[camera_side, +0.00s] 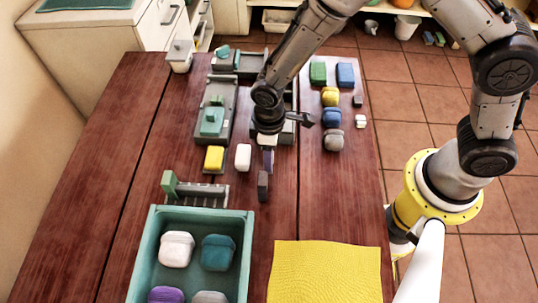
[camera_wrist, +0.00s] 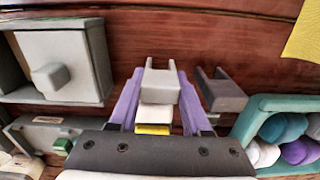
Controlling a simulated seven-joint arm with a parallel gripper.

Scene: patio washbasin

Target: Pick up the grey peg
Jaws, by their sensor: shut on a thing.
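My gripper (camera_wrist: 159,76) has two purple fingers, and they are closed on both sides of a light grey block with a notched end, the grey peg (camera_wrist: 160,84). In the side view my gripper (camera_side: 268,160) points down over the table right of the white block (camera_side: 243,157); the peg is hidden there by the fingers. I cannot tell whether the peg touches the table. A darker grey notched piece (camera_wrist: 222,92) stands close to the right of the fingers in the wrist view; it also shows in the side view (camera_side: 263,185).
A yellow block (camera_side: 214,159) lies left of the white block. A teal bin (camera_side: 247,257) with rounded blocks stands in front, beside a yellow cloth (camera_side: 325,272). Grey fixtures (camera_side: 228,112) stand behind, left of the arm. Several coloured blocks stand at right, including a green one (camera_side: 318,73).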

